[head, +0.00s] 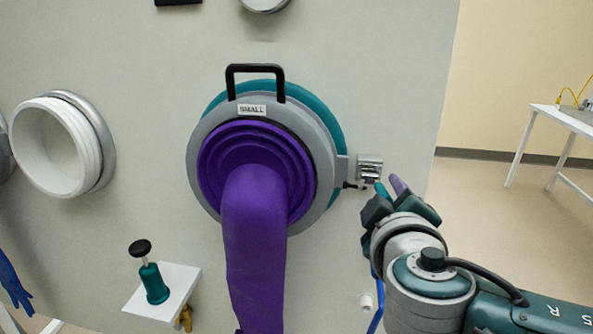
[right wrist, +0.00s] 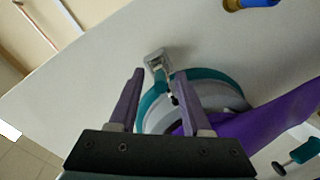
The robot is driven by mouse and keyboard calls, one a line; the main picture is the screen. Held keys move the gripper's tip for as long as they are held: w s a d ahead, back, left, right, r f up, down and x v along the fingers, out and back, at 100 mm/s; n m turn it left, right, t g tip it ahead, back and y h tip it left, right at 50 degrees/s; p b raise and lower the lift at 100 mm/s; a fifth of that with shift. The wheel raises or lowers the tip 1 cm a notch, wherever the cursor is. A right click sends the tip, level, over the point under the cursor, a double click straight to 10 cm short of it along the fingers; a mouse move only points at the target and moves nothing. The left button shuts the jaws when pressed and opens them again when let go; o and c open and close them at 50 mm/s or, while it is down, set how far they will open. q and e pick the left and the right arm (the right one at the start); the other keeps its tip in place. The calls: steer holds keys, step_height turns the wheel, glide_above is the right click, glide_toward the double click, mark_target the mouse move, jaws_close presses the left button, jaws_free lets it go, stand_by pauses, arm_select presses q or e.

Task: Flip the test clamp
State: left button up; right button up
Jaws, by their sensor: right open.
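The test clamp (head: 369,168) is a small silvery latch on the grey panel, at the right edge of the round port fitting labelled SMALL (head: 325,135). A short dark-tipped lever shows at its lower left. In the right wrist view the clamp (right wrist: 155,59) lies ahead, in line with the gap between the fingers, its lever pointing down toward the ring. My right gripper (head: 389,185) is open and empty, just below and right of the clamp. Its purple fingers (right wrist: 163,75) show apart in the wrist view. Whether a finger touches the clamp, I cannot tell. My left gripper is out of view.
A purple glove sleeve (head: 255,240) hangs from the port, under a black handle (head: 255,70). A white open port (head: 55,147) is at left. A small shelf (head: 180,283) holds a green black-knobbed plunger (head: 152,278). A white table (head: 570,118) stands far right.

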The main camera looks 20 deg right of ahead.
steer(key=shift+w+d+f, duration=0.15)
steer(key=shift+w+d, duration=0.1)
steer(key=shift+w, duration=0.2)
jaws_close()
stand_by(1.2)
